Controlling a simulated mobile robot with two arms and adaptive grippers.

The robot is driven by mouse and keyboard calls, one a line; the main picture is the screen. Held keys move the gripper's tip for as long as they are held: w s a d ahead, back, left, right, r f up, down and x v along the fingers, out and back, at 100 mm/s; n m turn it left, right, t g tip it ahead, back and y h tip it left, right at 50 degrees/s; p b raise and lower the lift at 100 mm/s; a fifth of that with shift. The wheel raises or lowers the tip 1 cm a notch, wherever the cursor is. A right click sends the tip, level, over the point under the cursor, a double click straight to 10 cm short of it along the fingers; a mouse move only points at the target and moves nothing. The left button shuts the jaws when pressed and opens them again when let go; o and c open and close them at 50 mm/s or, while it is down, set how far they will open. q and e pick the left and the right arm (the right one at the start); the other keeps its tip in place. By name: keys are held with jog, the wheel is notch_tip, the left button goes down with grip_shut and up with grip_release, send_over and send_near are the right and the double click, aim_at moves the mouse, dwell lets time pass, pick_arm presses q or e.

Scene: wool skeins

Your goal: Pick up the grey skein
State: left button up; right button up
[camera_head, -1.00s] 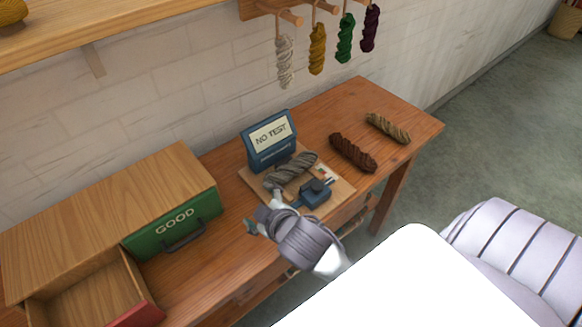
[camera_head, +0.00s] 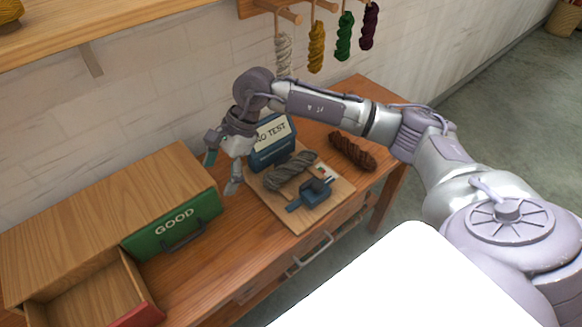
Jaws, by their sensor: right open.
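The grey skein (camera_head: 291,171) is a twisted bundle lying on a light wooden board (camera_head: 262,205), in front of a blue device (camera_head: 270,158) whose screen, partly hidden by my arm, shows "NO TEST". My right gripper (camera_head: 221,172) is open and empty, pointing down just left of the board and apart from the skein. My right arm reaches in from the right above the table. My left gripper is not in view.
A dark brown skein (camera_head: 352,151) lies right of the board. A blue clamp-like part (camera_head: 314,192) sits on the board. A green "GOOD" drawer (camera_head: 172,226) and an open drawer (camera_head: 90,290) stand at left. Skeins, one of them green (camera_head: 344,38), hang on wall pegs.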

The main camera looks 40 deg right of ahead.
jog(key=w+d+r+h, duration=0.15)
jog(key=d+h, duration=0.45)
jog(key=d, duration=0.9)
jog(key=p, duration=0.2)
send_over(278, 172)
jog(key=f, duration=0.7)
jog(key=shift+w+a, duration=0.15)
jog(key=shift+w, duration=0.2)
jog(key=shift+f, duration=0.5)
jog(key=shift+s+f, duration=0.1)
jog(key=shift+f, duration=0.2)
jog(key=f+p, duration=0.1)
jog(key=f, duration=0.2)
jog(key=shift+s+f+p, duration=0.2)
jog(key=shift+f+p, duration=0.15)
jog(key=shift+f, duration=0.5)
jog(key=c, duration=1.3)
jog(key=shift+r, duration=0.1)
jog(key=shift+c, duration=0.2)
